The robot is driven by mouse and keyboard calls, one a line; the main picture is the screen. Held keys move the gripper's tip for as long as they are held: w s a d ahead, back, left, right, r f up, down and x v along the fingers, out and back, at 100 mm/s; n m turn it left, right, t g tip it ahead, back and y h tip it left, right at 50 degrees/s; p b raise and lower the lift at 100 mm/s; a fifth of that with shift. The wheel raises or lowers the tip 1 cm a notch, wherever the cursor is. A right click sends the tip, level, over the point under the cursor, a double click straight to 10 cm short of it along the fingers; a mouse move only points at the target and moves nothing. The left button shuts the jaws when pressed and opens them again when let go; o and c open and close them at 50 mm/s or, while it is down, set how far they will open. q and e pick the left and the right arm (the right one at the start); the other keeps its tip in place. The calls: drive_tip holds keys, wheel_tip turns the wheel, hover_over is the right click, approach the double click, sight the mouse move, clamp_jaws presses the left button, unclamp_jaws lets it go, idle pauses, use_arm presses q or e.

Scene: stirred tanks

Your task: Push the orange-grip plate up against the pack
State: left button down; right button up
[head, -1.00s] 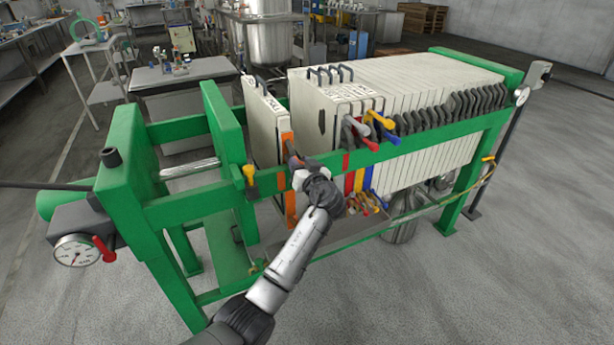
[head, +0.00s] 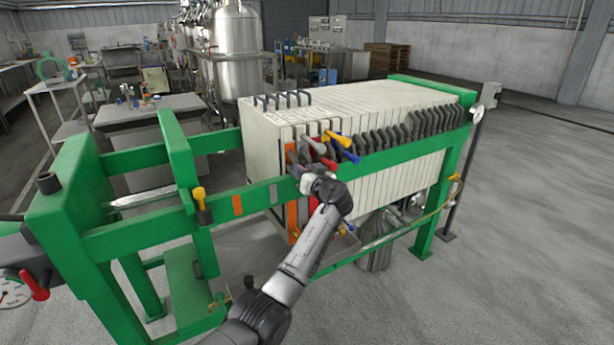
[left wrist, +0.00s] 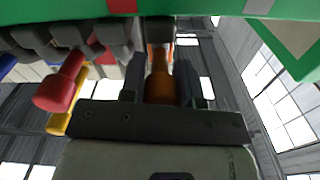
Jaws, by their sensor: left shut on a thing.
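The orange-grip plate (head: 262,145) is white with an orange strip on its edge and hangs upright in the green frame. It is at the left end of the pack (head: 370,105) of white plates, and no gap shows between them in the head view. My left gripper (head: 299,177) is at the plate's near side, by the green rail, shut on its orange grip. In the left wrist view the orange grip (left wrist: 160,82) sits between the fingers. The gripper and wrist hide part of the plate's edge. My right gripper is not in view.
Red, yellow and blue grips (head: 338,138) stick out just right of my gripper; a red one (left wrist: 62,82) is close in the wrist view. The green near rail (head: 400,150) runs past. Open space lies between the plate and the green upright head (head: 180,150).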

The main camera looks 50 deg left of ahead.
use_arm(q)
drive_tip(key=shift+w+f, duration=0.1)
drive_tip(key=shift+w, duration=0.05)
drive_tip(key=shift+f, duration=0.1)
drive_tip(key=shift+d, duration=0.1)
drive_tip(key=c, duration=1.2)
unclamp_jaws()
drive_tip(key=shift+w, duration=0.1)
drive_tip(key=o, duration=0.4)
drive_tip(key=shift+w, duration=0.15)
drive_tip(key=shift+c, duration=0.2)
